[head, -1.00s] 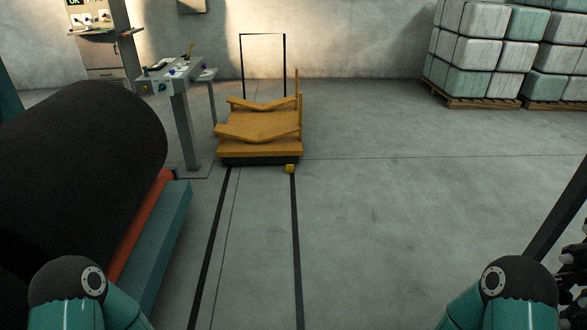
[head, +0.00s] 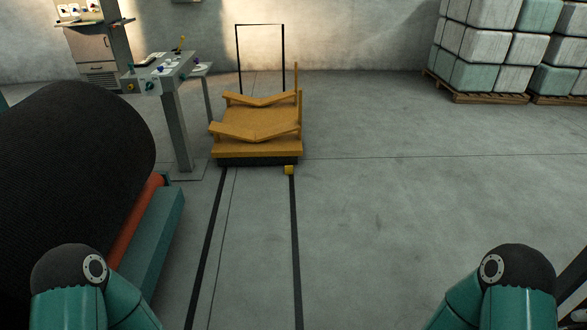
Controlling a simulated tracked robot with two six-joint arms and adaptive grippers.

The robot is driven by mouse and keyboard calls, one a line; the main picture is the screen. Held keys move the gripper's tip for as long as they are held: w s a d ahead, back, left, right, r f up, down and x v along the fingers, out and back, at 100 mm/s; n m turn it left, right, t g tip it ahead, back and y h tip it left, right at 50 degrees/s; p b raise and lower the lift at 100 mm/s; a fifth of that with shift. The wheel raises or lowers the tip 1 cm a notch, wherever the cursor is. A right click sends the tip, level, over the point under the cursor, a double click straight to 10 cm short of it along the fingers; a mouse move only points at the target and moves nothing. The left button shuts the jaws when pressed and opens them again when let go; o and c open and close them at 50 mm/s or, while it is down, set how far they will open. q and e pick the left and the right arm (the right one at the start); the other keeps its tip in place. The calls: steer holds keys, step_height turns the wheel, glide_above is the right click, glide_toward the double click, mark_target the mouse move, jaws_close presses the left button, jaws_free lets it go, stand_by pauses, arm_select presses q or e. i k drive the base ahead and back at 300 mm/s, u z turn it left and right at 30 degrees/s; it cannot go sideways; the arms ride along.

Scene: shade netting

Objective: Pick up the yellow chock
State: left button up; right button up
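The yellow chock (head: 289,170) is a small block on the floor at the front right corner of the orange cart (head: 256,149). It lies at the far end of the right black floor line. I cannot tell whether it touches the cart. Parts of my two arms show at the bottom left and bottom right of the head view, far from the chock. Neither gripper is in view.
A large black roll (head: 75,170) on a teal and red machine (head: 150,245) stands at the left. A grey control stand (head: 177,120) is left of the cart. Wrapped bales (head: 500,45) on pallets are at the back right. The middle and right floor is clear.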

mark_target(289, 170)
steer(key=z, duration=0.2)
steer(key=i, duration=0.15)
steer(key=u, duration=0.35)
steer(key=k, duration=0.9)
steer(key=z, duration=0.15)
steer(key=i, duration=1.6)
steer(key=z, duration=0.3)
steer(key=i, duration=1.4)
steer(key=z, duration=0.05)
